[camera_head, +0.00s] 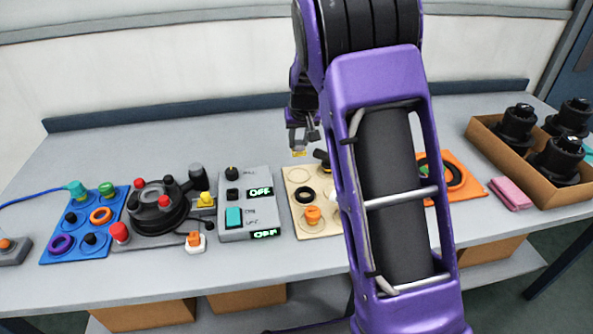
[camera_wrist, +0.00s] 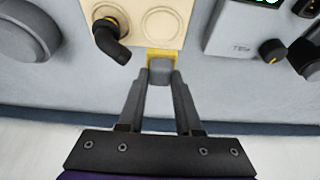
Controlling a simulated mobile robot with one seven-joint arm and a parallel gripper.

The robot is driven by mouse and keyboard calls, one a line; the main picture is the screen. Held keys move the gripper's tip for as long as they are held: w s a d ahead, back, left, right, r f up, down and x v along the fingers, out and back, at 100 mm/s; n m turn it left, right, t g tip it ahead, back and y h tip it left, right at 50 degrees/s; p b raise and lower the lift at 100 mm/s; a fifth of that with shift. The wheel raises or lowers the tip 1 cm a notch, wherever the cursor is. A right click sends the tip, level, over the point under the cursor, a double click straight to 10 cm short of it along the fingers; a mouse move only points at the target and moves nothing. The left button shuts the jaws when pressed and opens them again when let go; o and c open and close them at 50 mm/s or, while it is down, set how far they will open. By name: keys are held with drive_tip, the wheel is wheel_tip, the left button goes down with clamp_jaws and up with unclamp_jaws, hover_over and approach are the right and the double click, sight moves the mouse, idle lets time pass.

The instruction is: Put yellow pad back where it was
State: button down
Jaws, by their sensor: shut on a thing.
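My gripper (camera_head: 300,140) hangs near the back edge of the beige board (camera_head: 293,176). Its fingers, also in the wrist view (camera_wrist: 161,76), are shut on the yellow pad (camera_wrist: 162,54). A small grey piece shows between the fingers beside the yellow part. The pad also shows as a small yellow spot below the gripper in the head view (camera_head: 299,154). In the wrist view it overlaps the board's edge; I cannot tell whether it touches. A black elbow piece (camera_wrist: 112,42) stands on the board beside it. My arm hides the board's right part in the head view.
The board also holds a black ring (camera_head: 305,194) and an orange knob (camera_head: 313,215). A grey switch box (camera_head: 250,190) stands left of it. Further left are a round black device (camera_head: 158,204) and blue board (camera_head: 62,250). A cardboard box (camera_head: 500,151) and pink cloth (camera_head: 510,193) lie right.

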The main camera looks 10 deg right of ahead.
drive_tip(key=shift+f+b, duration=0.35)
drive_tip(key=shift+f, duration=3.85)
drive_tip(key=c, duration=0.6)
unclamp_jaws()
drive_tip(key=shift+r, duration=0.5)
drive_tip(key=p+v, duration=0.1)
drive_tip(key=v, duration=1)
drive_tip(key=shift+s, duration=0.15)
drive_tip(key=shift+r, duration=0.2)
